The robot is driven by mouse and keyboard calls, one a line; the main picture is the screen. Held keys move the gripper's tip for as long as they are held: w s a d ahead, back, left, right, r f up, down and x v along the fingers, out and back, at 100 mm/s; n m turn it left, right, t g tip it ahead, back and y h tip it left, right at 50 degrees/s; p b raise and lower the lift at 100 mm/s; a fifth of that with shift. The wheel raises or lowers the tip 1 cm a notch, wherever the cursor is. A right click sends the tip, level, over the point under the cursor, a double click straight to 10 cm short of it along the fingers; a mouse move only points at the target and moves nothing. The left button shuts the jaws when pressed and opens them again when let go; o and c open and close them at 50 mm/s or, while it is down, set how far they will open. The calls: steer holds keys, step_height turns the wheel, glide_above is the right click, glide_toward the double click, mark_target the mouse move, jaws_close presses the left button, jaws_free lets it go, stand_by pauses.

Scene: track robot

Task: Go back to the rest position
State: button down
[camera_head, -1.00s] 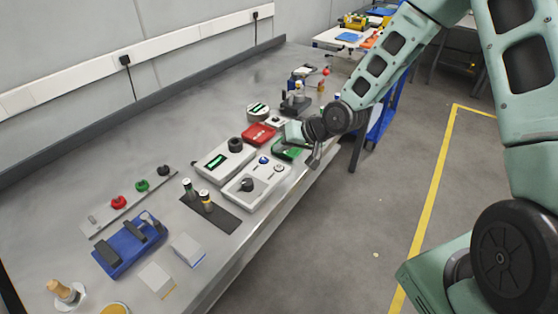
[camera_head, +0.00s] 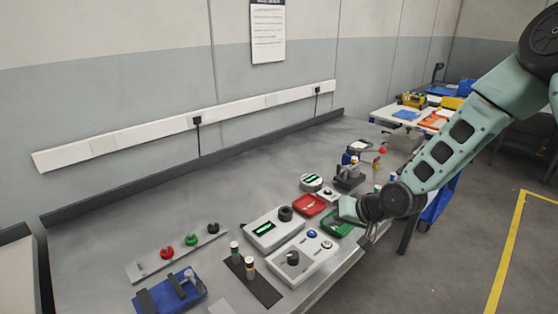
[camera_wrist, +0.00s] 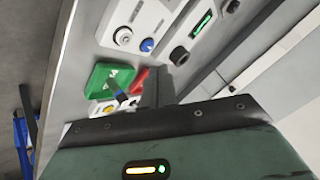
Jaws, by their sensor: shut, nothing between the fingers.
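My gripper (camera_head: 368,232) is at the end of the arm, over the bench's front edge beside the green tray (camera_head: 337,224). In the wrist view my gripper's fingers (camera_wrist: 158,84) are shut and empty, above the bench top. The green tray (camera_wrist: 108,80) shows there to the left of the fingers, with small pieces in it. The red tray (camera_head: 309,205) lies just behind the green one, and part of it shows close beside the fingers in the wrist view (camera_wrist: 140,80).
The bench (camera_head: 150,236) holds a grey control box with a knob (camera_head: 294,258), a box with a green display (camera_head: 266,229), a blue fixture (camera_head: 170,292) and a clamp-like device (camera_head: 349,178). Open floor (camera_head: 440,275) lies to the right. A second table (camera_head: 420,118) stands behind.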

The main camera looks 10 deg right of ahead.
steer(key=s+a+r+n+g+h, duration=0.1)
steer(key=s+r, duration=0.4)
steer(key=s, duration=0.5)
steer(key=s+a+r+n+g+h, duration=0.2)
steer(key=s+a+r+n+g, duration=0.1)
steer(key=s, duration=0.8)
steer(key=s+a+r+n+g+h, duration=0.2)
steer(key=s+r+n, duration=0.2)
steer(key=s, duration=0.7)
step_height(320, 180, up, 3)
steer(key=shift+s+a+f+g, duration=0.2)
steer(key=shift+a+g, duration=0.1)
steer(key=shift+a, duration=0.1)
